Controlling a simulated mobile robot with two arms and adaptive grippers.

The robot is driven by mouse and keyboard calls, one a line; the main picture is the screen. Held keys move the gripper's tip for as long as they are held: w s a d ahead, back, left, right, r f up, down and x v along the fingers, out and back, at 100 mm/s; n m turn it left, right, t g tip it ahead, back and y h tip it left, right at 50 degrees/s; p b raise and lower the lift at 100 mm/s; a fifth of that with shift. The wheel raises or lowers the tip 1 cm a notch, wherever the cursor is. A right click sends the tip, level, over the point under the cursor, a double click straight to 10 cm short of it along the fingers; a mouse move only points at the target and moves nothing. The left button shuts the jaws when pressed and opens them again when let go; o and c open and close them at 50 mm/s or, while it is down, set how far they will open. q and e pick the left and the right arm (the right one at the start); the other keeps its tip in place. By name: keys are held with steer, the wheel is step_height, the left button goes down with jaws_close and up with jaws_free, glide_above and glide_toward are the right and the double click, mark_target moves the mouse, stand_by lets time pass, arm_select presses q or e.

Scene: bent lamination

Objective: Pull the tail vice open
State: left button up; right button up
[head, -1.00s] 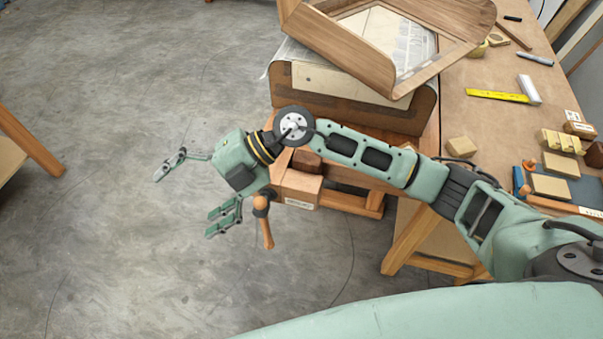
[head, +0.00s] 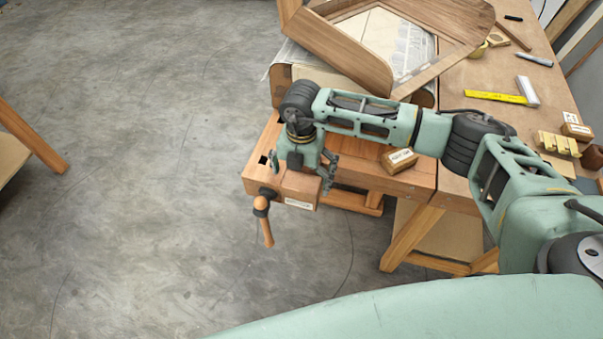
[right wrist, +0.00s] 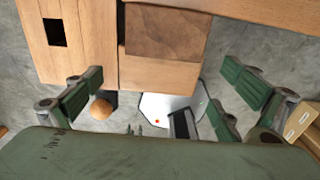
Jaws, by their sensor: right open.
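The tail vice (head: 298,190) is a wooden block with a pale label at the near left end of the workbench. Its wooden handle (head: 265,222) hangs below its front. In the right wrist view the vice block (right wrist: 165,45) has a darker patch on top, with a thin seam between it and the bench wood on the left; the handle's round end (right wrist: 100,108) shows below. My right gripper (head: 303,172) points down over the vice, open and empty. In the wrist view its fingers (right wrist: 163,75) are spread toward either side of the block; contact cannot be told. My left gripper is not in view.
The bench top (head: 470,75) holds a bent wooden frame (head: 345,50) on a form, a yellow-bladed square (head: 500,97) and a labelled wood block (head: 399,160) near the vice. Bare concrete floor (head: 130,180) lies left of the bench. Another table's leg (head: 30,135) stands far left.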

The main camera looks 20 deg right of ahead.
steer(key=shift+f, duration=0.45)
steer(key=shift+c, duration=0.4)
